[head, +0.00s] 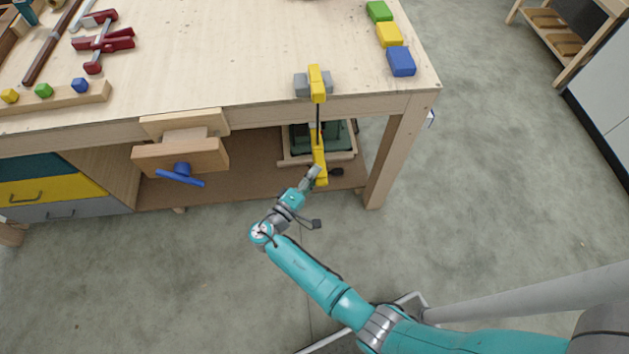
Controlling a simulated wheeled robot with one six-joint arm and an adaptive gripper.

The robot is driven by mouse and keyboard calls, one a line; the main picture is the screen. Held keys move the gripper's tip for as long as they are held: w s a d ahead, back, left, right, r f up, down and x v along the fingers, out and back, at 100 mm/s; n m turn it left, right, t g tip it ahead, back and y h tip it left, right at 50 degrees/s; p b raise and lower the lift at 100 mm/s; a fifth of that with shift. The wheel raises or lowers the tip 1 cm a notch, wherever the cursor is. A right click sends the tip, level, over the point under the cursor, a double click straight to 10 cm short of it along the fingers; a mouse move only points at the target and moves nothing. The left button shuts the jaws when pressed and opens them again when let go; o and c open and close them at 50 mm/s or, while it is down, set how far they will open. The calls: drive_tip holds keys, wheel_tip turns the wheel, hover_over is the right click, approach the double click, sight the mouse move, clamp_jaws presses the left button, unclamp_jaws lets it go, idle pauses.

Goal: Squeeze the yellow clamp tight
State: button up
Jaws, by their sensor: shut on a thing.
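The yellow clamp (318,84) hangs at the front edge of the wooden workbench (240,70). Its upper jaw rests over a grey block (301,85) on the bench top, and a dark bar runs down from it in front of the edge. Its lower yellow part (320,160) hangs below the bench top. My gripper (317,177) is shut on this lower part, reaching up from the front. The fingers are small here, and the exact contact is partly hidden.
A wooden vise (180,157) with a blue handle juts out left of the clamp. A bench leg (396,150) stands to the right. Below is a shelf with a green item in a tray (347,155). Coloured blocks (390,36) lie at the bench's right end.

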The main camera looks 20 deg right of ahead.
drive_tip(key=shift+w, duration=0.3)
